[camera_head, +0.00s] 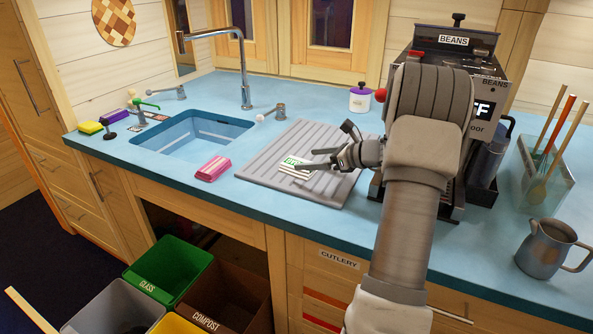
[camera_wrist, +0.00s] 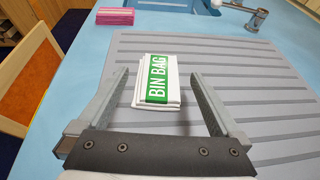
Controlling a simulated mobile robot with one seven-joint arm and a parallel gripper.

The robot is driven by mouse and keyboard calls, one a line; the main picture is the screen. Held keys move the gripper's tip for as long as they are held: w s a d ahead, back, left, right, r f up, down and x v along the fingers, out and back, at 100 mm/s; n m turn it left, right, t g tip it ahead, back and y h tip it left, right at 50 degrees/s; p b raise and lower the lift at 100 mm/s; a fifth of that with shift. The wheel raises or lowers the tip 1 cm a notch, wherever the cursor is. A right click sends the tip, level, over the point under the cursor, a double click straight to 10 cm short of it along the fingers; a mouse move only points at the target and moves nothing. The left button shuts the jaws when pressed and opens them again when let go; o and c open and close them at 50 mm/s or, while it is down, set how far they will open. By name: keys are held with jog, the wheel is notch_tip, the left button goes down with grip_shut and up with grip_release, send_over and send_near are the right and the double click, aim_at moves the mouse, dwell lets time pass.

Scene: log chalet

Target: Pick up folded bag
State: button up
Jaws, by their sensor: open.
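The folded bag (camera_wrist: 144,91) is a white stack with a green band reading "BIN BAG". It lies flat on the grey ribbed drying mat (camera_wrist: 240,70). In the head view the bag (camera_head: 294,169) is partly covered by my gripper (camera_head: 309,167), which reaches in from the right. In the wrist view my gripper (camera_wrist: 160,85) is open, with one finger on each side of the bag. I see gaps between the bag and both fingers. I cannot tell how high the fingertips are above the mat.
A pink folded packet (camera_head: 213,169) lies left of the mat, beside the sink (camera_head: 192,134). A tap (camera_head: 244,65) stands behind the sink. A coffee machine (camera_head: 453,50) stands behind my arm, a utensil holder (camera_head: 544,175) and metal jug (camera_head: 547,249) to the right.

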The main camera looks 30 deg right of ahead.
aim_at(290, 161)
jog(key=b+x, duration=0.1)
jog(key=x, duration=0.6)
jog(key=shift+a+f, duration=0.1)
jog(key=shift+f, duration=0.15)
jog(key=c, duration=1)
jog(key=shift+c, duration=0.2)
jog(key=shift+r, duration=0.15)
